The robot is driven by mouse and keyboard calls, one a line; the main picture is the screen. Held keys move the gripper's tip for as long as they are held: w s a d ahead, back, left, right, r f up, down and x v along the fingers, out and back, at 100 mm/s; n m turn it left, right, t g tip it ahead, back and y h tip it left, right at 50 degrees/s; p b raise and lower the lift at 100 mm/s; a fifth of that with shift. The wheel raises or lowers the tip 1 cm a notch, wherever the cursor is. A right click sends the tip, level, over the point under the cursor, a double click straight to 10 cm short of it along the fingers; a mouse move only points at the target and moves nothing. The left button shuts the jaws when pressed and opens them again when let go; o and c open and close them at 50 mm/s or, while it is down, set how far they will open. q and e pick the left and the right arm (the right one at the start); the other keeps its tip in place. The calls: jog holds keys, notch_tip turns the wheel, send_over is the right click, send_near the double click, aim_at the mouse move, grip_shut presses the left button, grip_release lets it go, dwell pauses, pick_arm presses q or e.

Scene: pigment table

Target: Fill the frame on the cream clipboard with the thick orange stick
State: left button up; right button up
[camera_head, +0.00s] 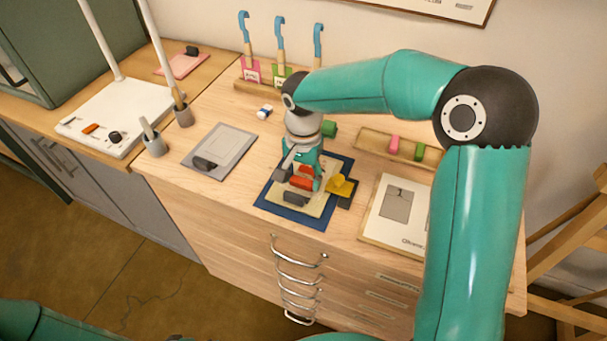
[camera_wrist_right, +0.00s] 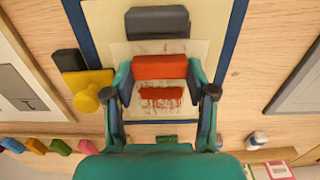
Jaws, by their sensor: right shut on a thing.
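The cream clipboard (camera_head: 314,205) lies on a dark blue mat (camera_head: 270,205), its grey clip (camera_head: 295,198) toward the front edge. It also shows in the right wrist view (camera_wrist_right: 100,20), clip (camera_wrist_right: 157,21) at the top. My right gripper (camera_head: 300,178) is shut on the thick orange stick (camera_wrist_right: 160,67), low over the clipboard's sheet; contact with the sheet is hard to tell. Ragged orange-red marks (camera_wrist_right: 160,97) show on the sheet beside the stick. The frame's outline is mostly hidden by the stick and fingers. My left gripper is out of view.
A yellow knobbed piece (camera_head: 341,186) and a dark block sit right of the clipboard. A grey clipboard (camera_head: 236,140) lies left, a picture board (camera_head: 380,232) right. Behind, a wooden tray (camera_head: 372,140) holds pink and green pieces. A blue-white piece (camera_head: 265,111) lies farther back.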

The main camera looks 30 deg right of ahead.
jog(key=shift+w+d+p, duration=0.35)
jog(key=shift+w+d, duration=0.4)
jog(key=shift+d, duration=0.25)
jog(key=shift+w+d+p, duration=0.9)
jog(key=shift+w+d, duration=0.35)
jog(key=shift+d, duration=0.25)
jog(key=shift+w+d+f, duration=0.1)
jog(key=shift+w+d, duration=0.2)
jog(key=shift+d, duration=0.15)
jog(key=shift+r+p, duration=2.6)
jog(key=shift+r, duration=0.95)
jog(key=shift+f, duration=0.1)
